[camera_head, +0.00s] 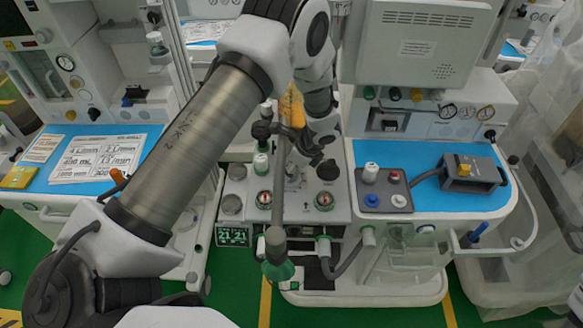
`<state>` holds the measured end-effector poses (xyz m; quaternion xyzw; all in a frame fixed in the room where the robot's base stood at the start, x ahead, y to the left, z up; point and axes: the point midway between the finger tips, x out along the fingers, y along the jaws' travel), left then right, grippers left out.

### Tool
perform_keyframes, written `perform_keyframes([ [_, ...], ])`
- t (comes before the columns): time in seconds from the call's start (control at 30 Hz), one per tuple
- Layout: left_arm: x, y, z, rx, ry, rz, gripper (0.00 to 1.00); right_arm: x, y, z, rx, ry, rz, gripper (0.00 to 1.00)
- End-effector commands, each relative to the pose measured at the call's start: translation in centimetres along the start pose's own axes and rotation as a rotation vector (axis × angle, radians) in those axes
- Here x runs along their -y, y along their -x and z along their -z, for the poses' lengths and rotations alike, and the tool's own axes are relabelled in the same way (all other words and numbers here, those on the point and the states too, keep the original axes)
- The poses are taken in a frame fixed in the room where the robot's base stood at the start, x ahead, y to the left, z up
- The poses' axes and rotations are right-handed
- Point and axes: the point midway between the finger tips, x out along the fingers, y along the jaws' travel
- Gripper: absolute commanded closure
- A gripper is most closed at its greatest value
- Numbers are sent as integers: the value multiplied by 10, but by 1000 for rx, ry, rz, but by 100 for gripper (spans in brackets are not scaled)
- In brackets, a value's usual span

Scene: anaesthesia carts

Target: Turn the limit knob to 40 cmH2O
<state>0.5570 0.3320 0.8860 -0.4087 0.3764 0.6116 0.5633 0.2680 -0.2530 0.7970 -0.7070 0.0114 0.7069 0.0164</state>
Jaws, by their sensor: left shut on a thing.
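My left arm comes in from the left, arches over the middle cart and points down at its breathing-system block (300,215). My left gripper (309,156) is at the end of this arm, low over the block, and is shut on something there. The limit knob is not clearly visible; the fingers and wrist cover that spot, so I cannot read its setting. My right gripper is not in view.
A grey upright tube with a green bag end (278,268) stands in front of the block. A blue work surface (430,160) at the right carries a small grey tray (384,200) and a dark grey device (470,175). A green-lit display (234,235) sits lower left.

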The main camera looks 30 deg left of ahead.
Motion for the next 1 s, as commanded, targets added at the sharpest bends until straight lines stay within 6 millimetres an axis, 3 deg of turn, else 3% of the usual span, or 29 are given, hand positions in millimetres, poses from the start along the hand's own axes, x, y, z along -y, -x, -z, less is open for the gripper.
perform_keyframes([
  [0.13,0,0,0,-1,1,1,88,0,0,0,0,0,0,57],
  [0.17,0,0,0,-1,1,1,46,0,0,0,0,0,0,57],
  [0.2,0,0,0,-1,1,1,32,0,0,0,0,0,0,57],
  [0.23,0,0,0,0,1,1,28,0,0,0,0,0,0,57],
  [0.5,0,0,0,0,1,0,28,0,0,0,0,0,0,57],
  [0.63,1,10,0,1,0,2,28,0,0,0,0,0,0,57],
  [1.0,1,96,0,1,0,5,28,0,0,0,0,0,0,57],
])
